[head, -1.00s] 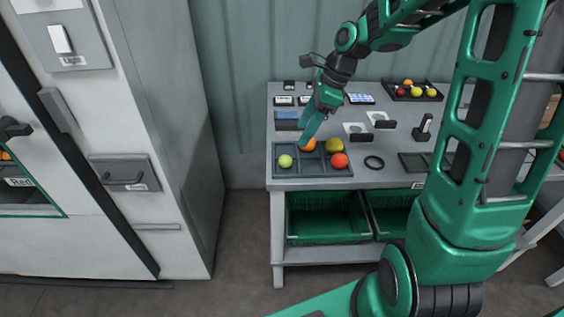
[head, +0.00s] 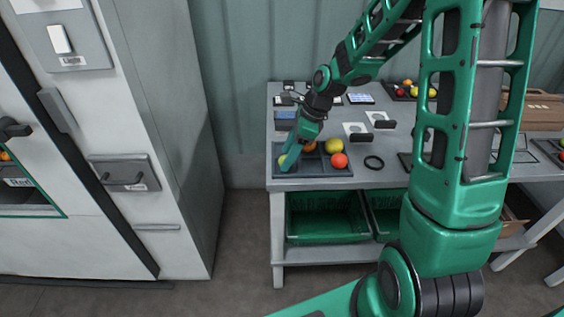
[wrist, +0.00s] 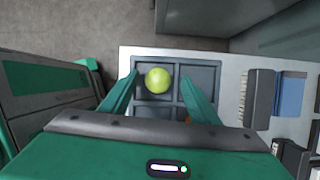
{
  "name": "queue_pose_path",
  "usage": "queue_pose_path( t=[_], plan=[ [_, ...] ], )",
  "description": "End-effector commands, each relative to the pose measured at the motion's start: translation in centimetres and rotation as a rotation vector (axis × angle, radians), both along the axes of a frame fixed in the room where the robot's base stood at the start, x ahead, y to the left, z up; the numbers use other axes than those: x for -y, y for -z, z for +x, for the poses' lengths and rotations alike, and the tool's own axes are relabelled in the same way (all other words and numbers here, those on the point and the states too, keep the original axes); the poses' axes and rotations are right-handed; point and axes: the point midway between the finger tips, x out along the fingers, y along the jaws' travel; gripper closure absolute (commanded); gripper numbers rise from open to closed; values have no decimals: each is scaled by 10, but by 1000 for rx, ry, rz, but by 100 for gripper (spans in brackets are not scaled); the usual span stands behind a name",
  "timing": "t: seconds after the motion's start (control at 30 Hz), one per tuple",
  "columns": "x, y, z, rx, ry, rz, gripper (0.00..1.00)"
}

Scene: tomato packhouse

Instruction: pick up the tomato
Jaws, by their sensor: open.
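A yellow-green tomato (wrist: 158,80) lies in one compartment of the dark divided tray (wrist: 153,111). In the wrist view it sits between the two open fingers of my gripper (wrist: 160,88), with a gap on each side. In the head view my gripper (head: 287,165) is over the tray's left front compartment and partly hides this tomato (head: 282,160). The orange one is mostly hidden behind the gripper in the wrist view.
The tray stands at the left front of a grey bench (head: 375,178). A second tray with fruit (head: 398,92) is at the back. Green crates (head: 327,217) sit below. A tall grey cabinet (head: 180,130) stands left.

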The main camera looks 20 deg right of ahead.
Motion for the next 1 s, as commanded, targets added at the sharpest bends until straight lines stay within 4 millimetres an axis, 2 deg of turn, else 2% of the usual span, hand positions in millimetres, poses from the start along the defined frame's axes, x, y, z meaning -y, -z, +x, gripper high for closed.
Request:
queue_pose_path(
  t=[0.3,0.33,0.43,0.47,0.83,1.0],
  plan=[
    [-2,6,1,2,1,-1,45],
    [-2,6,1,2,1,-1,49],
    [-2,6,1,1,-1,-1,73],
    [-2,6,1,1,-1,-1,78],
    [-2,4,1,2,0,-1,78],
    [-2,-5,1,2,-1,-1,78]
  ],
)
